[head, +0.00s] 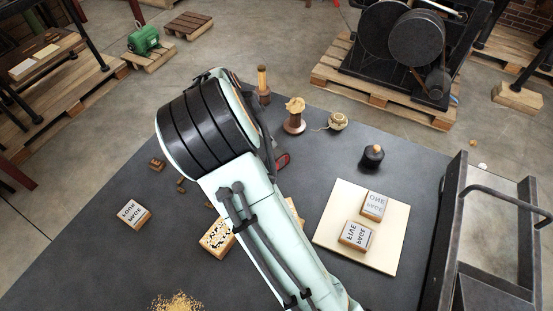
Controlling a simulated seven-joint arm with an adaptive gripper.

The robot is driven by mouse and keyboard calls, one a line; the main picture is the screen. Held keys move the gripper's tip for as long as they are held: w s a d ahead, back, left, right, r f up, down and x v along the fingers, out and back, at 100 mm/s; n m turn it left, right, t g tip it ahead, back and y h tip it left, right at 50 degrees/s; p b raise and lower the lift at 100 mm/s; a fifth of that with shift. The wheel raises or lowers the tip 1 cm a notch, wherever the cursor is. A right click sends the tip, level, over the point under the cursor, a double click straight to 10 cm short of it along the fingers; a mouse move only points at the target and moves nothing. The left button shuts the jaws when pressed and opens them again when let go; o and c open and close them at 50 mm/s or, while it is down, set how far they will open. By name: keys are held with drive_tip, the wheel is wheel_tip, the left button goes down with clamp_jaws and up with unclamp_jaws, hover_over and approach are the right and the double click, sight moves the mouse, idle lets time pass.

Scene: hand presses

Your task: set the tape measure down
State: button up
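My arm crosses the middle of the table, and its wrist covers most of my gripper. A dark grey part beside the wrist seems to belong to my gripper (268,147), but its fingertips do not show clearly. A small dark and red object (283,160) peeks out just right of it. It may be the tape measure, but too little shows to be sure. I cannot tell whether it is held or rests on the table.
The dark table (95,245) bears a pale board (387,245) with two lettered blocks (374,205), another lettered block (133,213), a dark bottle (371,157), a thread spool (294,118), a string ball (338,121) and a wooden-handled tool (262,85). Free room lies at left front.

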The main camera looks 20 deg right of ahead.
drive_tip(key=s+a+r+n+y, duration=0.1)
drive_tip(key=s+r+n, duration=0.2)
drive_tip(key=s, duration=0.7)
drive_tip(key=s+a+r+n+g+y, duration=0.1)
drive_tip(key=s+r+n+y, duration=0.1)
drive_tip(key=s+n, duration=0.4)
drive_tip(key=s+a+r+n+g+y, duration=0.1)
drive_tip(key=s+r+n, duration=0.3)
drive_tip(key=s, duration=1.1)
drive_tip(key=shift+a+r+n+y, duration=0.2)
drive_tip(key=shift+n+y, duration=0.3)
drive_tip(key=shift+n, duration=0.3)
